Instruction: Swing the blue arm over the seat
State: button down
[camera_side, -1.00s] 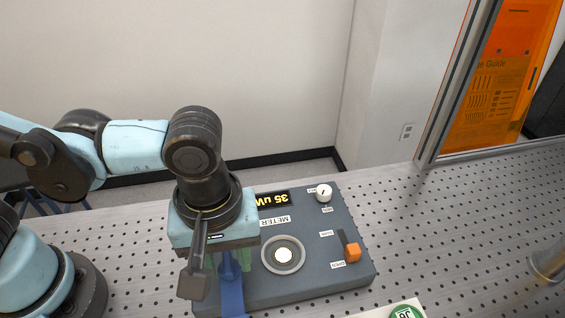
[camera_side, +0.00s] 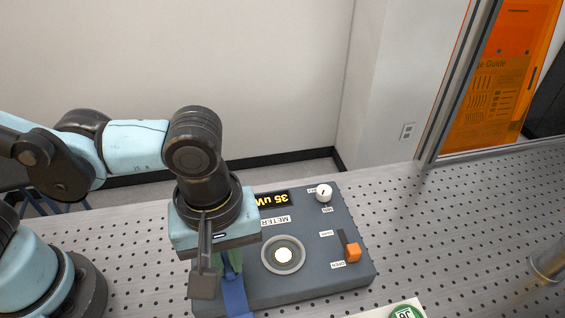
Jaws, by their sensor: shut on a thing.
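The blue arm (camera_side: 236,296) lies at the left part of the grey meter box (camera_side: 320,285), its lower end showing below my gripper. The round seat (camera_side: 284,255), a grey ring with a bright centre, is to the right of the blue arm and uncovered. My gripper (camera_side: 228,268) points down over the left side of the box. Its greenish fingers are shut on the blue arm; the exact grip is partly hidden by the gripper body and a dark bracket in front.
The box carries a display (camera_side: 271,199) reading 35 uW, a white knob (camera_side: 323,193) and an orange switch (camera_side: 353,252). A white card with a green disc (camera_side: 405,312) is at the front edge.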

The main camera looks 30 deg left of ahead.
jog(key=n, duration=0.6)
jog(key=shift+n, duration=0.4)
jog(key=n, duration=0.5)
jog(key=shift+w+n, duration=0.1)
jog(key=shift+n, duration=0.6)
jog(key=c, duration=1.1)
grip_release()
jog(key=shift+c, duration=0.2)
jog(key=shift+r, duration=0.1)
notch_tip(320, 180, up, 12)
jog(key=shift+o, duration=0.2)
